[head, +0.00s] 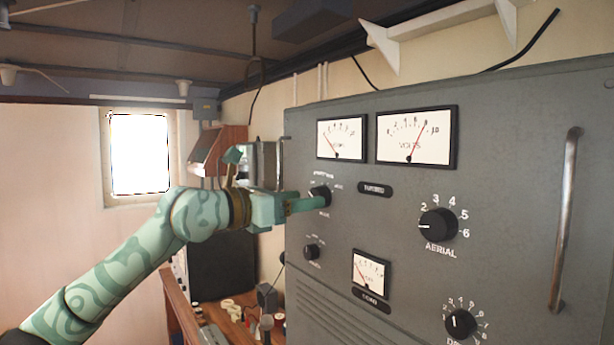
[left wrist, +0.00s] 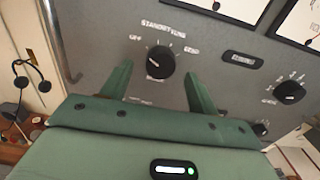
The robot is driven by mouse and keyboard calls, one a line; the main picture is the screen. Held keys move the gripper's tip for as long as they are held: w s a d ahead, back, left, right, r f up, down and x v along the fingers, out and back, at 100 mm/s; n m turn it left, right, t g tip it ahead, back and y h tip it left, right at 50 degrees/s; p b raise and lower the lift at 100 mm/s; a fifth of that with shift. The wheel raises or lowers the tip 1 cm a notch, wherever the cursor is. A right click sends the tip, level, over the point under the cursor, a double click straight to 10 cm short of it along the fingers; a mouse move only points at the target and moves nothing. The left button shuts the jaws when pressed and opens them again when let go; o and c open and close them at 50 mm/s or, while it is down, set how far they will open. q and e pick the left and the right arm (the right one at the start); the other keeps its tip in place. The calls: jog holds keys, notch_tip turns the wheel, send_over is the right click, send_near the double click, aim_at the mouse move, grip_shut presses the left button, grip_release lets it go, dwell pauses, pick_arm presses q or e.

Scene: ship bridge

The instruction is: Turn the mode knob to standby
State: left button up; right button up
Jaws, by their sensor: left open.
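The mode knob (head: 321,195) is a round black knob at the left side of the grey radio panel, with small white lettering around it. In the left wrist view the knob (left wrist: 160,63) sits between my two green fingertips, with a gap on each side. Its white mark shows on the left part of its face. The label (left wrist: 163,28) above it seems to read standby, with other words to either side. My left gripper (head: 318,203) is open at the knob and partly hides it in the head view. Whether the fingers reach around it I cannot tell. My right gripper is not in view.
The grey panel (head: 480,120) also holds a smaller knob (head: 312,251) below, meters above, an aerial knob (head: 437,225) and a metal handle (head: 565,220) at right. Another handle (head: 280,163) stands at the panel's left edge. A wooden desk (head: 240,328) with small items lies lower left.

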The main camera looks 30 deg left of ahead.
pick_arm(q)
jog(key=shift+p+x, duration=0.3)
jog(key=shift+x, duration=0.8)
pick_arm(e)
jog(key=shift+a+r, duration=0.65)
pick_arm(q)
jog(key=c, duration=1)
jog(key=shift+o, duration=0.2)
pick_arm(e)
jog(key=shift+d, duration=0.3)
